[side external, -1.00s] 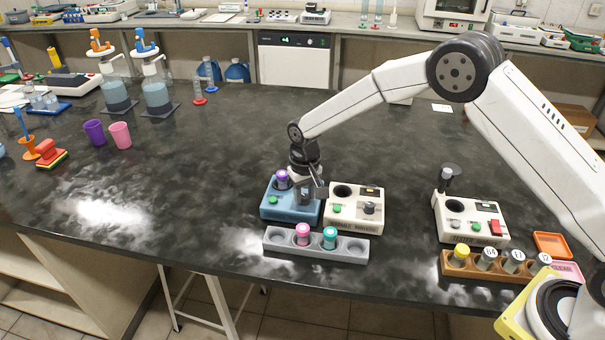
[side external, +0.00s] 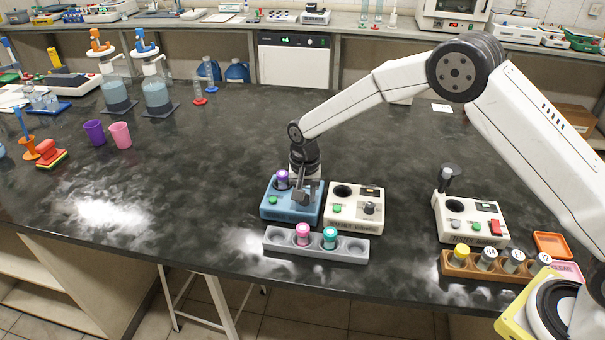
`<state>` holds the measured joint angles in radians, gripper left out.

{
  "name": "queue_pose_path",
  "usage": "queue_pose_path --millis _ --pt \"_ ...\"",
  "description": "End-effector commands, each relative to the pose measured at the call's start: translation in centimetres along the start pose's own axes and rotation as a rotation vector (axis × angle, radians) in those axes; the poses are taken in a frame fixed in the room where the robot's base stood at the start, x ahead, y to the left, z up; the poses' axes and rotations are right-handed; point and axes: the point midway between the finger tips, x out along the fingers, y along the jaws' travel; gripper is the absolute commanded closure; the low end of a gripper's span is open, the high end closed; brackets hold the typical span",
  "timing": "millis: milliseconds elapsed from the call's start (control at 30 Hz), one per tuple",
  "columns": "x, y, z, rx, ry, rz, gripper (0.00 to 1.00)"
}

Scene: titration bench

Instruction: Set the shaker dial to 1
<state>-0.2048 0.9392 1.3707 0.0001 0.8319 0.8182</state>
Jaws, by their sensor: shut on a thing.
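A blue bench device (side external: 275,212) stands near the front middle of the table, with a green button and a purple-capped tube (side external: 282,180) upright in its well. My gripper (side external: 304,196) points down over the right part of this device and is shut on its dial. The gripper hides the dial, so its setting cannot be read. I cannot tell from labels which device is the shaker.
A cream device (side external: 343,213) with a dark knob stands close on the right. A grey rack (side external: 275,243) with pink- and teal-capped tubes lies in front. Another cream device (side external: 458,231) and a brown tube rack (side external: 455,270) are farther right.

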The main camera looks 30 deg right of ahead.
Motion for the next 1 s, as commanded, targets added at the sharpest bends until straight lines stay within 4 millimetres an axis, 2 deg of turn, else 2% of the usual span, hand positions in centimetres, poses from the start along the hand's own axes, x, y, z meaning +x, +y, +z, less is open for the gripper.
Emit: queue_pose_path --millis 67,100,267,633,1000 --pt "-0.1 0.0 -0.1 -0.001 0.001 0.0 0.96" --pt "-0.1 0.0 -0.1 -0.001 0.001 0.0 0.5" --pt "-0.1 0.0 -0.1 -0.002 0.001 0.0 0.0" --pt "-0.3 0.0 0.0 -0.002 0.001 -0.001 0.0" --pt "-2.3 0.0 0.0 -0.002 0.001 -0.001 0.0"
